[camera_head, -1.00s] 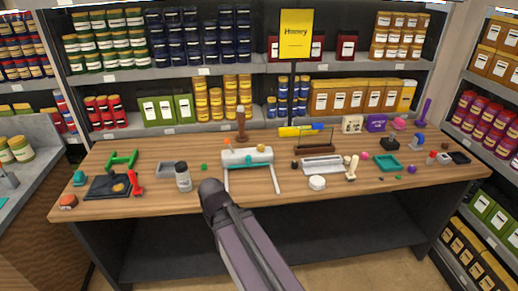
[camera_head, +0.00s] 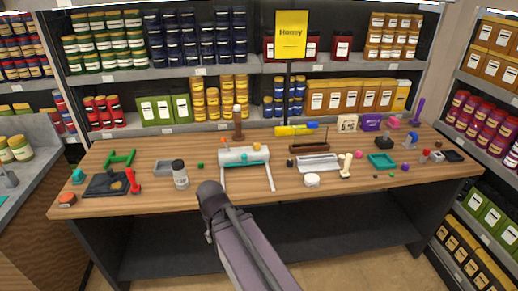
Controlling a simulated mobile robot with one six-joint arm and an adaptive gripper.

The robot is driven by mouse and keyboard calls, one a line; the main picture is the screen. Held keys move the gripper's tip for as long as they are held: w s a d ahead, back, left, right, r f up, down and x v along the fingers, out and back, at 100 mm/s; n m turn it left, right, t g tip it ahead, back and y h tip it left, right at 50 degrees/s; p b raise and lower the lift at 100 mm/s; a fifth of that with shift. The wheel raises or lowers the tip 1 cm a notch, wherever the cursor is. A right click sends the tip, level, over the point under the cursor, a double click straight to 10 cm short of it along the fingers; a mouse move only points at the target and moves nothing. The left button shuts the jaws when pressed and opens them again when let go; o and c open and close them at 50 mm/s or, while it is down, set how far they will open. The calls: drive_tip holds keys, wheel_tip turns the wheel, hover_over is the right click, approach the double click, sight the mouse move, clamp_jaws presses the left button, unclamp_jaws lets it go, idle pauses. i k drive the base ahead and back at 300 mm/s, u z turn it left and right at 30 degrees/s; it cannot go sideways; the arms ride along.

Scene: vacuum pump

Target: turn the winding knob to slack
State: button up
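I cannot pick out a winding knob with certainty at this size. A white cylinder device (camera_head: 245,156) on two thin white legs stands at the middle of the wooden table, with small teal and orange parts on it. Its details are too small to tell. My arm (camera_head: 240,240) rises from the bottom, and its dark joint (camera_head: 210,194) lies in front of the table's front edge, just left of and below the device. No gripper fingers show.
A grey jar with a dark lid (camera_head: 180,175) stands left of the device; a white round pot (camera_head: 312,180) and a silver tray (camera_head: 318,163) are to its right. A brown upright post (camera_head: 238,125) stands behind. Small items crowd the table (camera_head: 140,203); its front strip is mostly clear.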

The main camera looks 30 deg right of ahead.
sight(257, 147)
drive_tip(key=k, duration=1.25)
drive_tip(key=z, duration=0.45)
drive_tip(key=i, duration=0.75)
drive_tip(key=z, duration=0.7)
drive_tip(key=i, duration=1.75)
drive_tip(key=u, duration=0.5)
